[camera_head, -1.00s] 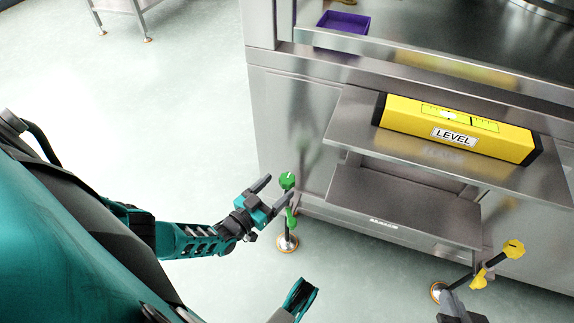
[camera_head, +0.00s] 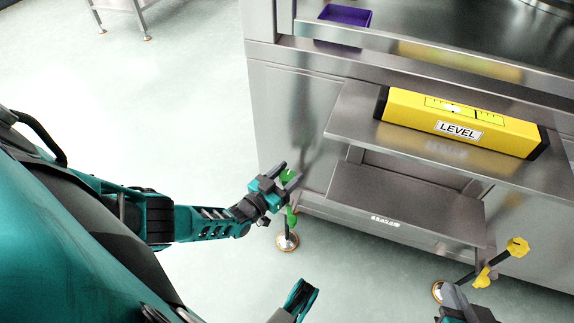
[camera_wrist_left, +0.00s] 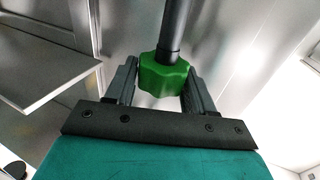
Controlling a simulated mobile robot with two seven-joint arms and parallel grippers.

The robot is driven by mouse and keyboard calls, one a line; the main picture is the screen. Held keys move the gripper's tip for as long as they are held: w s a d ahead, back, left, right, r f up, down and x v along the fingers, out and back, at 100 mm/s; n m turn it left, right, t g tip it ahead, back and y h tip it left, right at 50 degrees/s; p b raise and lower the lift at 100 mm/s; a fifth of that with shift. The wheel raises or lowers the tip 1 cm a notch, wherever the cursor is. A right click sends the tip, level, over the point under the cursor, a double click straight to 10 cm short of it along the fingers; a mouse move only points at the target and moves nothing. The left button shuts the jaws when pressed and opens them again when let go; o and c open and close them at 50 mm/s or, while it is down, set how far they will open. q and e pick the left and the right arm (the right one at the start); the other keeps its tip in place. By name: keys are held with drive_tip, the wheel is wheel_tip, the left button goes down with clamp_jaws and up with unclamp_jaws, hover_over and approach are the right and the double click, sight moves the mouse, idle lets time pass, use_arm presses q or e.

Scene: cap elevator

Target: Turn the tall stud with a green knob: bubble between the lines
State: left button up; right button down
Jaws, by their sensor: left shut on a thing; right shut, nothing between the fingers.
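The tall stud's green knob (camera_head: 287,175) is at the front left corner of the steel unit, above a lower green piece (camera_head: 291,215) and a round foot (camera_head: 287,241) on the floor. My left gripper (camera_head: 283,176) is shut on the green knob, which also shows between both fingers in the left wrist view (camera_wrist_left: 163,76). The yellow level (camera_head: 458,124) lies on the shelf. Its pale bubble (camera_head: 452,107) appears left of a dark line; whether it sits between the lines is too small to tell. My right gripper (camera_head: 456,296) is shut and empty at the lower right.
A stud with a yellow knob (camera_head: 517,246) leans in view close to my right gripper. The steel shelf (camera_head: 360,120) juts out above a lower step (camera_head: 400,205). A purple tray (camera_head: 345,16) sits higher up.

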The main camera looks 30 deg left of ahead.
use_arm(q)
drive_tip(key=c, duration=0.4)
drive_tip(key=shift+d+n+y, duration=0.1)
drive_tip(key=shift+n+y, duration=0.7)
drive_tip(key=shift+y, duration=0.3)
drive_tip(key=shift+n+y+p, duration=0.3)
drive_tip(key=shift+n+y, duration=1.2)
drive_tip(key=shift+y, duration=1)
drive_tip(key=o, duration=1)
drive_tip(key=shift+s, duration=0.1)
